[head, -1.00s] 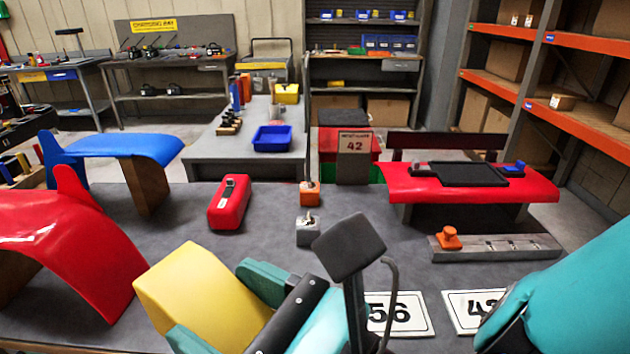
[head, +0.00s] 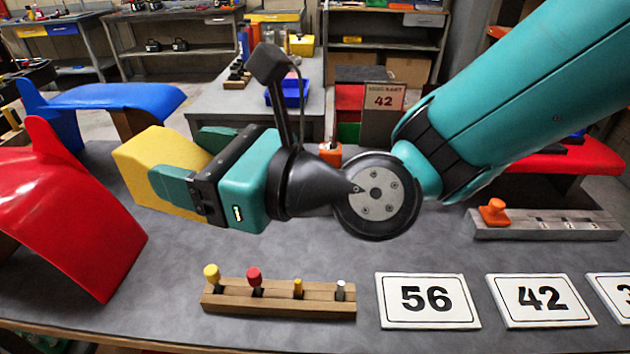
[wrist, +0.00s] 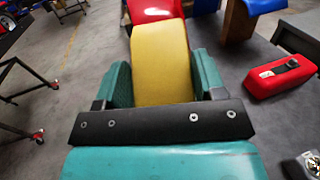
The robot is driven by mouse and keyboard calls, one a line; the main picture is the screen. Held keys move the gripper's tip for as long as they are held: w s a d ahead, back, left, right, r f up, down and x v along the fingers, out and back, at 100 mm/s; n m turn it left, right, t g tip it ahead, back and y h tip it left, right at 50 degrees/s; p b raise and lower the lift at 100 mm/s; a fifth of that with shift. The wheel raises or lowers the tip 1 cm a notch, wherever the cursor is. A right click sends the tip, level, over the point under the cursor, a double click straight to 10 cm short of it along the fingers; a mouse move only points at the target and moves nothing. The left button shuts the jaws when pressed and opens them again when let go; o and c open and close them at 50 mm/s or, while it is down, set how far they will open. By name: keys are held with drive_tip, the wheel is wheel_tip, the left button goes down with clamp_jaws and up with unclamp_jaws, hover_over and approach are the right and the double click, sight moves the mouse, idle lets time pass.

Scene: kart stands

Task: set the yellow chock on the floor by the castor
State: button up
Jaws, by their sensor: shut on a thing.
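The yellow chock (head: 158,165) is a wedge-like block held above the grey tabletop, left of centre in the head view. My gripper (head: 183,160) is shut on it, with a green finger pad on each side. In the wrist view the chock (wrist: 162,60) sits between the two pads of my gripper (wrist: 162,75), its far end in front of a red panel. Castors with red parts show on the floor at the left of the wrist view, a nearer one (wrist: 38,135) and a farther one (wrist: 54,85), under dark stand legs. Which castor is meant, I cannot tell.
The table (head: 120,320) holds a red curved panel (head: 60,210), a blue panel (head: 120,97), a wooden pin rack (head: 280,298) and number cards (head: 428,300). A grey bar with an orange knob (head: 493,212) lies at right. Open floor (wrist: 70,45) shows at the wrist view's left.

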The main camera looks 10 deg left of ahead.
drive_tip(key=w+d+f+m+t+b, duration=0.1)
drive_tip(key=w+d+f+b, duration=0.15)
drive_tip(key=w, duration=0.55)
drive_tip(key=w+d+f+t+b, duration=0.1)
drive_tip(key=w+d+f+b, duration=0.15)
drive_tip(key=w, duration=0.55)
drive_tip(key=b, duration=0.5)
hover_over(292, 235)
wheel_tip(292, 235, down, 14)
drive_tip(key=shift+m+h, duration=0.3)
drive_tip(key=shift+f+b, duration=0.95)
drive_tip(key=shift+f, duration=1.55)
drive_tip(key=shift+f, duration=0.15)
drive_tip(key=o, duration=1.2)
drive_tip(key=shift+c, duration=0.2)
